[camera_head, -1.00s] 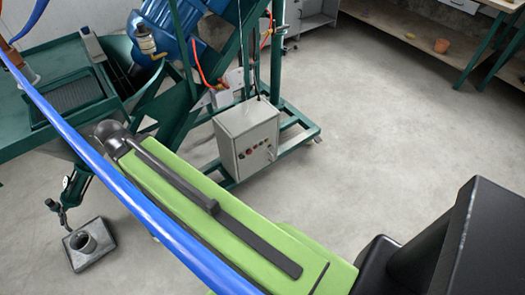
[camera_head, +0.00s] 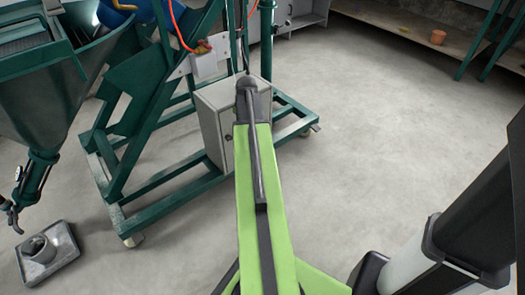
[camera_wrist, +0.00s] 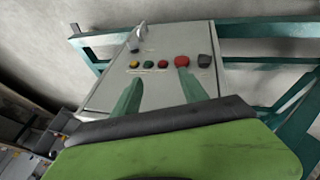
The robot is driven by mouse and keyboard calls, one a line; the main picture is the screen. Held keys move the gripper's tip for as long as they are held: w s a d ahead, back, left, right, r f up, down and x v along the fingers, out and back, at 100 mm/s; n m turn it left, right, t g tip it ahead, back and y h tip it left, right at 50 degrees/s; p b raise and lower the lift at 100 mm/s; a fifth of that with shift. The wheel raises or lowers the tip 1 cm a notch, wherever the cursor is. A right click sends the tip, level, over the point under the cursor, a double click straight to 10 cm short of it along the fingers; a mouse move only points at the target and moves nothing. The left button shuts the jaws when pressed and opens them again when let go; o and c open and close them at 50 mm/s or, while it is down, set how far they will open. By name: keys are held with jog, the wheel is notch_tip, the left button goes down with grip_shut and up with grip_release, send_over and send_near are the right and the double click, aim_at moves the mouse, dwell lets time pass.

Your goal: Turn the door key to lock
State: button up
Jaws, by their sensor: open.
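The grey control box (camera_head: 207,112) stands on the green frame in the head view, partly behind my arm. In the wrist view its panel (camera_wrist: 108,88) faces me, with a row of coloured buttons (camera_wrist: 162,64) and a black knob (camera_wrist: 204,60). A small pale metal piece (camera_wrist: 139,36), which looks like the door key, stands out near the panel's upper left edge. Its exact shape and turn are too small to tell. My gripper (camera_wrist: 160,77) is open, its two green fingers apart in front of the panel, below the buttons. The key is beyond the left finger, not between the fingers.
Green frame bars (camera_wrist: 265,27) run behind and beside the box. The green hopper machine (camera_head: 45,95) stands at the left, with a grey tray (camera_head: 62,262) on the floor below. A workbench (camera_head: 400,22) is at the back right. The concrete floor (camera_head: 380,130) between is clear.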

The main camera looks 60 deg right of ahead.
jog(key=s+d+f+b, duration=0.1)
jog(key=s+d+f, duration=0.2)
jog(key=s+d, duration=0.25)
jog(key=shift+h, duration=0.4)
jog(key=b+x, duration=0.5)
jog(key=x, duration=0.1)
jog(key=b+x, duration=1)
jog(key=x, duration=0.1)
jog(key=shift+w+d+f, duration=0.1)
jog(key=shift+w+d, duration=0.2)
jog(key=shift+w, duration=0.05)
